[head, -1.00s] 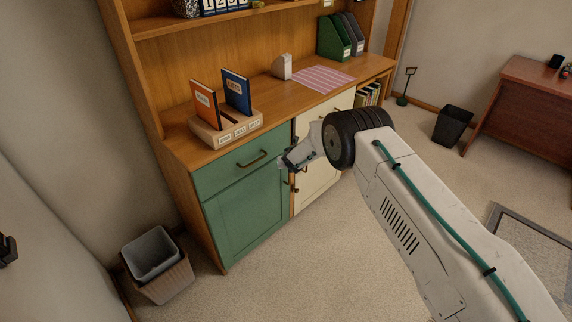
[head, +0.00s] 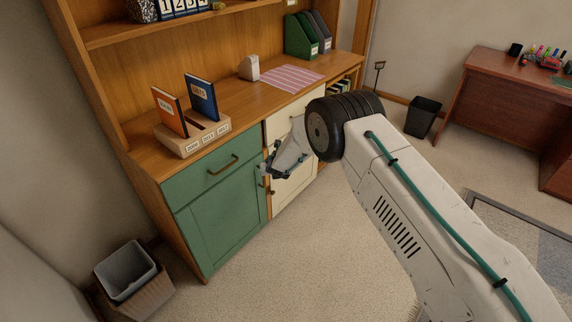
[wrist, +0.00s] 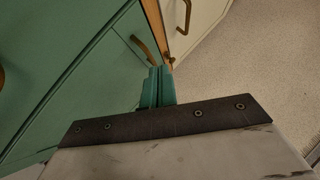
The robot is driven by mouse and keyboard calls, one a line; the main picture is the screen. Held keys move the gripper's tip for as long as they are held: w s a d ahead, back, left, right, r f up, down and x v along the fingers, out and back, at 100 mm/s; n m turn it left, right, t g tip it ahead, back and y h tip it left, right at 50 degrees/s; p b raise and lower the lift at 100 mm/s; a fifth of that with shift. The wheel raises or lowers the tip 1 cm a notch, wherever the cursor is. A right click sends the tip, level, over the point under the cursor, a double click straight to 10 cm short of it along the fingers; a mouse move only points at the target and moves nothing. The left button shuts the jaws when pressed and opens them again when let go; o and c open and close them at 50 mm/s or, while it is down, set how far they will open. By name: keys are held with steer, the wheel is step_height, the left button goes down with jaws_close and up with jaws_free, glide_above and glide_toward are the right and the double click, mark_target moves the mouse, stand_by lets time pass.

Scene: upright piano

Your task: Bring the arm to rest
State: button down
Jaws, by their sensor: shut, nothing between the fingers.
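My gripper (head: 266,170) is at the end of my white arm, in front of the wooden cabinet (head: 150,158). In the head view it overlaps the cream door (head: 291,187) close to the edge of the green door (head: 228,224). In the wrist view its two teal fingers (wrist: 157,86) are together with nothing between them. They point toward the seam between the green and cream fronts, by a brass handle (wrist: 143,48). I cannot tell the exact gap to the doors. My forearm hides part of the floor on the right.
Bins (head: 126,270) stand at the lower left. A black bin (head: 422,117) and a reddish desk (head: 500,100) are at the right. Carpet (head: 310,270) in front is clear.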

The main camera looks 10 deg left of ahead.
steer(key=s+d+r+m+g+h, duration=0.1)
steer(key=s+d+r+m+h, duration=0.3)
steer(key=s+d+r+m, duration=0.5)
steer(key=s+d+r+m+g+h, duration=0.1)
steer(key=s+d+r+m+h, duration=0.15)
steer(key=d+r+m, duration=0.75)
steer(key=s+d+r+m+g+h, duration=0.1)
steer(key=s+d+r+m+h, duration=0.35)
steer(key=d+r, duration=0.9)
steer(key=s+d+r+m+g+y, duration=0.1)
steer(key=s+d+r+m+g, duration=0.25)
steer(key=s, duration=0.55)
steer(key=s+d+r+m+g+y, duration=0.1)
steer(key=s+d+r+m+g, duration=0.1)
steer(key=s+d+m, duration=0.5)
steer(key=s+a+r+m+y, duration=0.1)
steer(key=s+r+m+y, duration=0.2)
steer(key=s, duration=0.9)
steer(key=s+a+r+m+t+y, duration=0.1)
steer(key=s+r+m+y, duration=0.2)
steer(key=s, duration=0.9)
steer(key=shift+r, duration=0.95)
